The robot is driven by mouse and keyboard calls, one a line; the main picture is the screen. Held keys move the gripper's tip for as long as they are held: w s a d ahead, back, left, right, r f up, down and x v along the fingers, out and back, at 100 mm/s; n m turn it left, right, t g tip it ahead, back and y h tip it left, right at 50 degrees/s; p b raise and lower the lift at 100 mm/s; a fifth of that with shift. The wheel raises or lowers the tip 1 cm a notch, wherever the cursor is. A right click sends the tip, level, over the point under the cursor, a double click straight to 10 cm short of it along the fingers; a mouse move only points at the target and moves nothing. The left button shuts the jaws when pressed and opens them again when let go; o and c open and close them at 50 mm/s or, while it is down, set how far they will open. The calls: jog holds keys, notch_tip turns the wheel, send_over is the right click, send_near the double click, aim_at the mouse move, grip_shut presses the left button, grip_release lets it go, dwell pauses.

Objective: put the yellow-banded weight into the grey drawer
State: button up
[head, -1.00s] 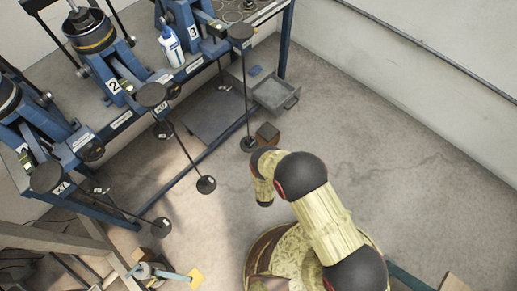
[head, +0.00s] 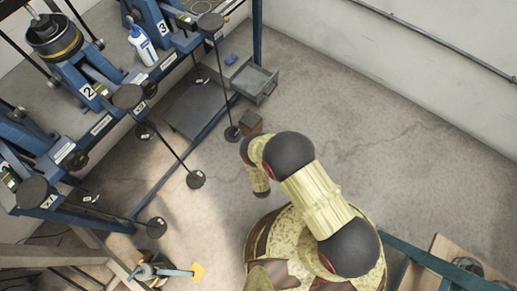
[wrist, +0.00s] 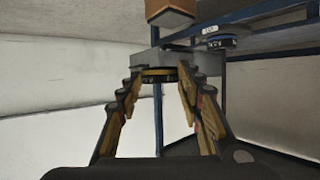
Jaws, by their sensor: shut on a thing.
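The grey drawer (wrist: 206,62) shows just beyond the weight in the wrist view, apparently upside down. In the head view the grey drawer (head: 266,90) stands pulled open at the right end of the blue bench, and no object shows inside. In the head view my gripper and the weight are hidden behind my arm, which ends short of the drawer.
A brown block (head: 250,121) is on the floor below the drawer. Black discs on rods (head: 196,179) stick out from the blue lever frames. A white bottle (head: 143,45) and a blue item (head: 231,59) are on the bench.

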jog(key=shift+s+d, duration=0.1)
jog(key=shift+d, duration=0.05)
jog(key=shift+s+d+p, duration=0.15)
jog(key=shift+s+d, duration=0.75)
jog(key=shift+d, duration=0.2)
jog(key=shift+s+d+p, duration=0.15)
jog(key=shift+s+d, duration=0.7)
jog(key=shift+d, duration=0.25)
jog(key=w+d+r, duration=0.2)
jog(key=w+r, duration=0.3)
jog(key=r, duration=0.7)
jog(key=w+d+r, duration=0.2)
jog(key=w+r, duration=0.3)
jog(key=r, duration=0.7)
jog(key=s+d+r, duration=0.2)
jog(key=r, duration=0.5)
jog(key=s+d+r, duration=0.2)
jog(key=d+r, duration=0.1)
jog(key=r, duration=0.3)
jog(key=s+d+r, duration=0.2)
jog(key=r, duration=0.5)
jog(key=shift+s+d+r, duration=0.25)
jog(key=shift+d+r, duration=0.1)
